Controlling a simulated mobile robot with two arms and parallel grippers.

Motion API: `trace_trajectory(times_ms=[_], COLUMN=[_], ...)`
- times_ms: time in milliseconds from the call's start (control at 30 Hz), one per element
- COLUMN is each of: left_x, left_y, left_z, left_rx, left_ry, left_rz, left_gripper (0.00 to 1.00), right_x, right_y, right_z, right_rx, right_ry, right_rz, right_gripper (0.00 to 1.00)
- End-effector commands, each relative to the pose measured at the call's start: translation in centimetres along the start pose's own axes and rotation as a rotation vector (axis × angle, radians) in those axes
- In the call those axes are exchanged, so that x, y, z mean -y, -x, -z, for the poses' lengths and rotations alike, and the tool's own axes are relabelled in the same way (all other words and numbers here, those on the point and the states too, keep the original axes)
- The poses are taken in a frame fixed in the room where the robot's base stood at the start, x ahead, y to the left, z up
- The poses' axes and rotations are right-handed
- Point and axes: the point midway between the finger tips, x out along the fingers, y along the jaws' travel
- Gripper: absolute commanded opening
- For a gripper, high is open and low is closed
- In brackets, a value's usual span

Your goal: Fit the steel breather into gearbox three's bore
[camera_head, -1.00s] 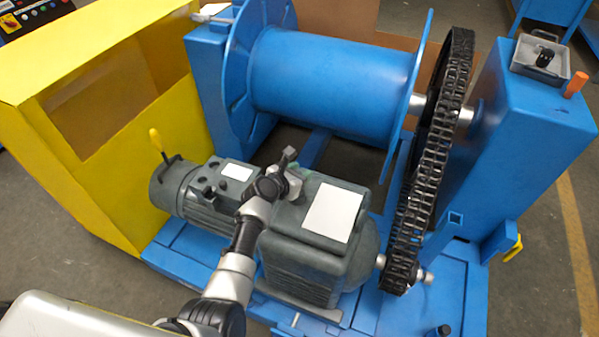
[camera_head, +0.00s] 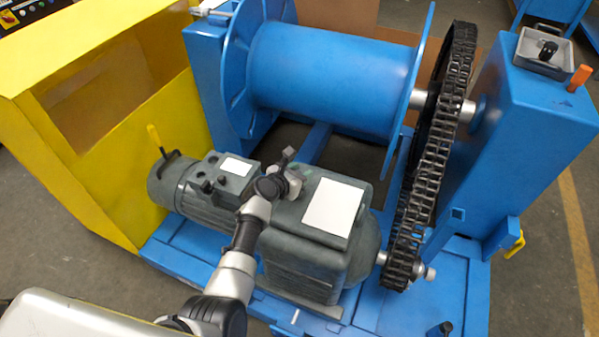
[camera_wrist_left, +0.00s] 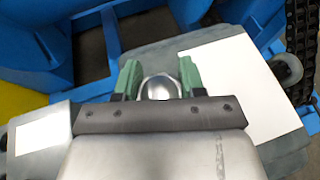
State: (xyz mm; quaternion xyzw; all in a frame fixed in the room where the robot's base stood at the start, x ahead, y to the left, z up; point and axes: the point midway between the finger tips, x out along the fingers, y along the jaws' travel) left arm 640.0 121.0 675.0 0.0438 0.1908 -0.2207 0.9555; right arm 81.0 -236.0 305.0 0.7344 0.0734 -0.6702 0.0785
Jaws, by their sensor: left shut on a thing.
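My left gripper (camera_head: 292,180) is over the left part of the top of the grey-green gearbox (camera_head: 305,265), beside the white plate (camera_head: 333,207) on that top. In the left wrist view its two green fingers (camera_wrist_left: 158,80) are shut on a rounded, shiny steel part, the breather (camera_wrist_left: 158,88). Only the breather's rounded end shows. The bore is not visible, and I cannot tell whether the breather touches the gearbox. The white plate also shows in the left wrist view (camera_wrist_left: 240,80). My right gripper is not in view.
A grey motor (camera_head: 180,185) adjoins the gearbox on the left, with a yellow-handled lever (camera_head: 156,140). A black chain (camera_head: 425,190) runs up at the right. A blue drum (camera_head: 330,80) stands behind, and a yellow cabinet (camera_head: 60,160) at the left.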

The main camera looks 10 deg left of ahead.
Motion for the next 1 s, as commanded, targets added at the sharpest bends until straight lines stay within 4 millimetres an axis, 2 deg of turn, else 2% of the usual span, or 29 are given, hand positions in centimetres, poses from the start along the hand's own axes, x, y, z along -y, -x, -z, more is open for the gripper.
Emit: trace_trajectory(times_ms=[267,300,467,767,867,1000], left_x=[0.0,0.0,0.0,0.0,0.0,0.0], left_y=[-0.3,-0.3,-0.2,-0.1,0.8,3.2], left_z=[0.7,0.5,0.5,0.6,0.5,0.4], left_rx=[0.001,0.002,0.001,0.0,0.0,-0.001], left_ry=[-0.001,-0.001,-0.001,0.0,0.001,0.001], left_rz=[0.0,-0.001,0.0,0.0,-0.001,-0.002], left_gripper=[0.14,0.46,0.69,0.69,0.69,0.69], right_x=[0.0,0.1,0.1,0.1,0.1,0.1], right_y=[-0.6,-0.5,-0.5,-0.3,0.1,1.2], right_z=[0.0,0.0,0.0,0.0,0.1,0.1], right_rx=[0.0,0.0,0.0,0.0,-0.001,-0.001], right_ry=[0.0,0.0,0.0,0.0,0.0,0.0], right_rz=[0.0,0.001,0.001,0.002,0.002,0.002], right_gripper=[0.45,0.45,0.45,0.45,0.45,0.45])
